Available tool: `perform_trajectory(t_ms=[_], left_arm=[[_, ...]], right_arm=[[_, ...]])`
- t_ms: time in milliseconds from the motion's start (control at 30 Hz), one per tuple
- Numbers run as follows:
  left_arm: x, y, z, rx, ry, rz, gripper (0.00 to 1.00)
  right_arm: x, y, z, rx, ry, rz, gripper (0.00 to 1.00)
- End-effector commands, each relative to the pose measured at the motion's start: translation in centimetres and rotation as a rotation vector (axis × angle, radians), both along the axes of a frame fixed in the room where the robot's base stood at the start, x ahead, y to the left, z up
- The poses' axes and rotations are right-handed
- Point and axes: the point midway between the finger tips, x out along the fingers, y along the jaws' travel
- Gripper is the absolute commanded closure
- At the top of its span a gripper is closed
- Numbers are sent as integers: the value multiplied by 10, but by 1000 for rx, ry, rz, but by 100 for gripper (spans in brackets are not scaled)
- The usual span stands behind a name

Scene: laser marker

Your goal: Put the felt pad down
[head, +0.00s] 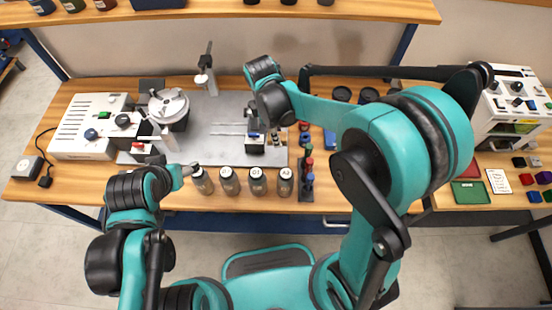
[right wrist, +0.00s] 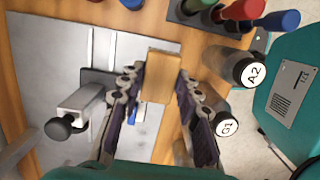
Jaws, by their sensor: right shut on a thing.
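My right gripper (right wrist: 160,90) is shut on a tan, block-like piece, which I take to be the felt pad (right wrist: 158,76). The piece sits between the two dark fingers in the right wrist view, above the grey plate's edge and the wooden bench. In the head view my right gripper (head: 255,130) is over the right part of the grey plate (head: 215,112), and the pad cannot be made out there. Whether the pad touches anything below is unclear. My left gripper (head: 190,169) is at the bench's front edge, left of the jars; its fingers are too small to read.
Several labelled jars (head: 258,182) stand along the front edge, beside a rack of coloured-handled tools (head: 307,175). A clamp with a black knob (right wrist: 75,115) is left of my right gripper in the wrist view. A round fixture (head: 168,105) stands on the plate's left.

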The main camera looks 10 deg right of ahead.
Motion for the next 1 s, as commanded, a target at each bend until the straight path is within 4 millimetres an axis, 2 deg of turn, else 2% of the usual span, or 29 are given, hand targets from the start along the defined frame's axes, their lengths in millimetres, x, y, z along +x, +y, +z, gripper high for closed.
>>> perform_trajectory(t_ms=[33,200,467,633,1000], left_arm=[[0,0,-7,0,0,0,34],[0,0,-19,0,0,0,34],[0,0,-27,0,0,0,34],[0,0,-38,0,0,0,34],[0,0,-40,0,0,0,34]], right_arm=[[0,0,-12,0,0,0,98],[0,0,-45,0,0,0,98],[0,0,-69,0,0,0,98],[0,0,-94,0,0,0,98],[0,0,-100,0,0,0,98]])
